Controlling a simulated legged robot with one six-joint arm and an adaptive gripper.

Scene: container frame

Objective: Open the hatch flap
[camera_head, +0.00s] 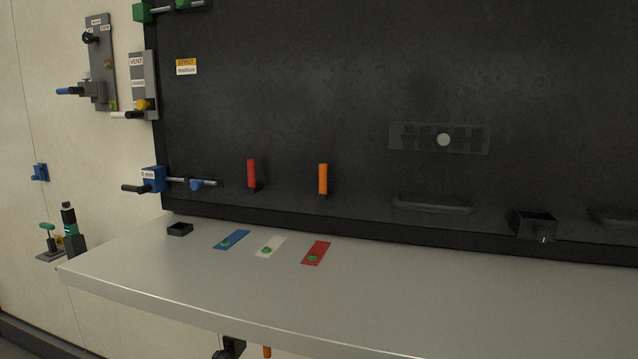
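No part is clearly marked as the hatch flap. A dark rectangular plate (410,137) with a round white disc (443,139) is on the big black panel (330,80), right of centre; it may be the flap, but I cannot tell. Below it is a dark handle-like bar (432,205). A blue latch block (154,179) with a black lever and a metal rod sits at the panel's lower left edge. A green block (142,12) with a rod is at its top left. My gripper is not in view.
A grey shelf (400,290) juts out below the panel, mostly bare. Blue (231,240), white (271,246) and red (316,253) plates lie on it. Red (252,173) and orange (323,179) handles and a small black box (533,224) are on the panel. Valve fittings (100,62) are on the left wall.

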